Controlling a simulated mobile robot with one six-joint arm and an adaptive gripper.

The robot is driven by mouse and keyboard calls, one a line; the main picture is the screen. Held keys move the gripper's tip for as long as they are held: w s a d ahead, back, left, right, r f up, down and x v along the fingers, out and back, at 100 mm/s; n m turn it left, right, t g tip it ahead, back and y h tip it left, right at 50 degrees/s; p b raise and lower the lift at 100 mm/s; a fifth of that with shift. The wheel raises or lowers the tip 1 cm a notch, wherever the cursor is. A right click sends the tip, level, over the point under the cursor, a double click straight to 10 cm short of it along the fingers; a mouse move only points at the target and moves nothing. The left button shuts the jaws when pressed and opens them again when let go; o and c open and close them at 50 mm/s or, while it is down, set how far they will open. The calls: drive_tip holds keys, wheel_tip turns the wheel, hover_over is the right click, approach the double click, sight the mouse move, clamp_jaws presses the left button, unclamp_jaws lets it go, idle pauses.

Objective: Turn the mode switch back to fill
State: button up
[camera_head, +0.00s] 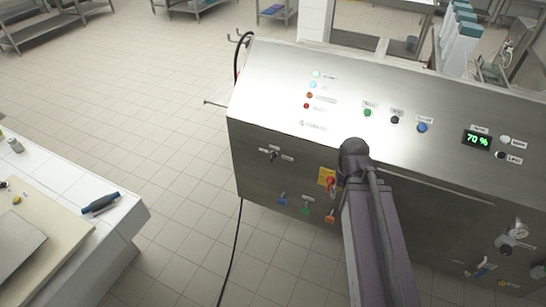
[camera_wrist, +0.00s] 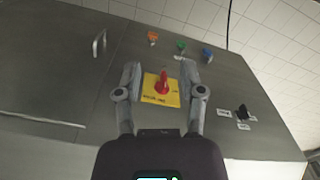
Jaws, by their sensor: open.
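A black knob switch (camera_head: 272,155) with small white labels around it sits on the cabinet's front face, left of my arm. It also shows in the wrist view (camera_wrist: 242,112), to the right of my fingers; I take it as the mode switch, but its labels are too small to read. My gripper (camera_wrist: 161,70) is open, with nothing between its pads but the view of a red rotary handle (camera_wrist: 162,84) on a yellow plate (camera_wrist: 150,97). The fingers appear on either side of this plate; I cannot tell the gap to it. In the head view my arm mostly hides the gripper.
Blue, green and orange fittings (camera_head: 306,210) line the cabinet's lower front. A black cable (camera_head: 236,240) hangs at the cabinet's left. A white counter (camera_head: 125,225) stands at left, with open floor between.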

drive_tip(key=m+t+h+b, duration=0.5)
drive_tip(key=t+b, duration=1.2)
drive_tip(key=b, duration=1.3)
approach(271, 157)
drive_tip(key=s+a+n+h, duration=0.1)
drive_tip(key=s+a, duration=0.1)
drive_tip(key=s, duration=0.1)
drive_tip(key=shift+w+d+f, duration=0.1)
drive_tip(key=shift+d, duration=0.05)
drive_tip(key=x, duration=1.4)
drive_tip(key=shift+d, duration=0.1)
